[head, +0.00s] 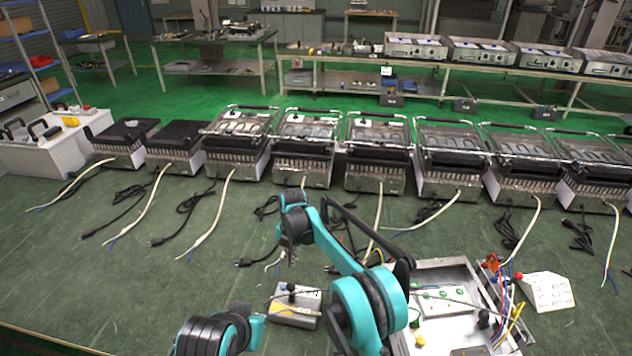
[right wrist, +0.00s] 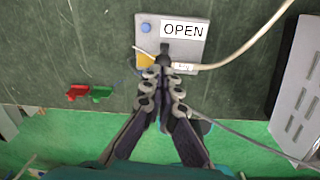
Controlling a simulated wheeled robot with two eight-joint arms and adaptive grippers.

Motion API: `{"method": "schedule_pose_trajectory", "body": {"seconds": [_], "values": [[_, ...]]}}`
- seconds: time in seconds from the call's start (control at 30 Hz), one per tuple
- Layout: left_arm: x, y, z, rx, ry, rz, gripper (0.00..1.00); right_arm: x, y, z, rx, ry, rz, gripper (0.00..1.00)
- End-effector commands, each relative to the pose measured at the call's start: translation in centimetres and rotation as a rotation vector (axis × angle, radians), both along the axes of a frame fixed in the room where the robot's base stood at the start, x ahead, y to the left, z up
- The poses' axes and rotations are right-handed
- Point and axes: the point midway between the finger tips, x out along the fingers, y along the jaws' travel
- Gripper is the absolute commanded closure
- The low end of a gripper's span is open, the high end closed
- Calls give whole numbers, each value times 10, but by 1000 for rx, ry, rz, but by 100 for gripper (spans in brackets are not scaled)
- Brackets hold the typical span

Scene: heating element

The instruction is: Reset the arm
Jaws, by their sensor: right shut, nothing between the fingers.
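My right arm is teal and black and reaches up from the bottom middle of the head view. Its gripper (head: 289,257) points down over the green table. In the right wrist view the right gripper (right wrist: 163,78) is shut and its fingers are together with nothing between them. The fingertips show over the lower edge of a grey box (right wrist: 149,43) with an OPEN label, a blue button and a yellow part. Whether they touch it I cannot tell. Part of my left arm (head: 215,335) shows at the bottom left; its gripper is out of view.
A row of metal heating appliances (head: 305,150) with loose cables stands across the table. A metal tray (head: 445,275) with wiring and a white sloped panel (head: 546,291) lie at the right. Red and green clips (right wrist: 90,93) lie near the table edge. The left front is clear.

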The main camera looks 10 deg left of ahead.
Motion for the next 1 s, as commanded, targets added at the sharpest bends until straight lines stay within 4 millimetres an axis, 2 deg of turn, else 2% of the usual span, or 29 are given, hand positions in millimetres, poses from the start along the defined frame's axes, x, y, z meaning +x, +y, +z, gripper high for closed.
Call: {"method": "schedule_pose_trajectory", "body": {"seconds": [0.07, 0.17, 0.27, 0.4, 0.47, 0.6, 0.7, 0.83, 1.0], "values": [[0, 0, 0, 0, 0, 0, 100, 0, -2, 2, 0, -2, -9, 100], [0, 0, 0, 0, 0, 0, 100, 1, -12, 17, 5, -11, -79, 100], [0, 0, -1, 0, 0, 0, 100, 0, -36, 48, 16, -32, -236, 100], [0, 0, -3, 0, 0, 0, 100, -11, -83, 102, 52, -69, -553, 100], [0, 0, -4, 0, 0, 0, 100, -19, -104, 122, 72, -83, -694, 100], [0, 0, -6, 0, 0, 0, 100, -47, -153, 163, 131, -111, -1021, 100], [0, 0, -7, 0, 0, 0, 100, -72, -186, 186, 182, -127, -1251, 100], [0, 0, -9, 0, 0, 0, 100, -112, -227, 205, 262, -139, -1548, 100], [0, 0, -11, 0, 0, 0, 100, -169, -274, 214, 391, -137, -1926, 100]]}}
